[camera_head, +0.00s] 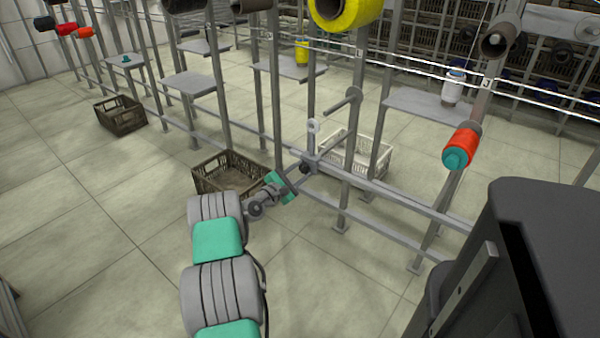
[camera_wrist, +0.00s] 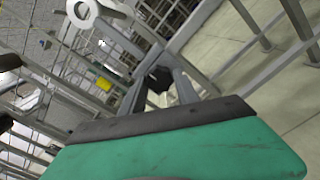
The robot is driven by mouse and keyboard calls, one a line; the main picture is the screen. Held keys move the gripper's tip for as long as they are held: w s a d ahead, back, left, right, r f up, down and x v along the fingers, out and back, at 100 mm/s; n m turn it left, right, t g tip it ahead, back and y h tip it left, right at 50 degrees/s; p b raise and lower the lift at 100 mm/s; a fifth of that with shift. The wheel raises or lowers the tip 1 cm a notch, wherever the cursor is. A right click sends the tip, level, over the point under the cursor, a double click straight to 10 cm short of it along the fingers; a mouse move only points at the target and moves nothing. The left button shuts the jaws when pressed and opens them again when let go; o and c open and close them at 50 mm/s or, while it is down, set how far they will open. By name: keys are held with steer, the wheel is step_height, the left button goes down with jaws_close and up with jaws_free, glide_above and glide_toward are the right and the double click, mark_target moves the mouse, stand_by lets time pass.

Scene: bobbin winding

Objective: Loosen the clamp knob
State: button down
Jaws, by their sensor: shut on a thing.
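The clamp knob is a small black knob (camera_wrist: 159,80) on the grey frame, seen in the wrist view between my gripper's two fingers. In the head view the dark knob (camera_head: 305,168) shows at the tip of my gripper (camera_head: 300,170), on the rail beside an upright post. My gripper (camera_wrist: 160,92) is shut on the knob. The fingers hide part of the knob's sides.
A brown crate (camera_head: 228,176) stands on the floor left of my gripper. A white crate (camera_head: 355,157) stands behind the rail. Grey posts and rails (camera_head: 400,197) run close around the gripper. An orange spool (camera_head: 461,148) hangs at right, a yellow one (camera_head: 345,12) above.

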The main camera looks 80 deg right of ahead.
steer(key=c, duration=0.9)
jaws_free()
steer(key=p+v, duration=0.1)
steer(key=v, duration=0.6)
steer(key=shift+w+a+p, duration=0.2)
steer(key=shift+a+p, duration=0.15)
steer(key=shift+a, duration=0.05)
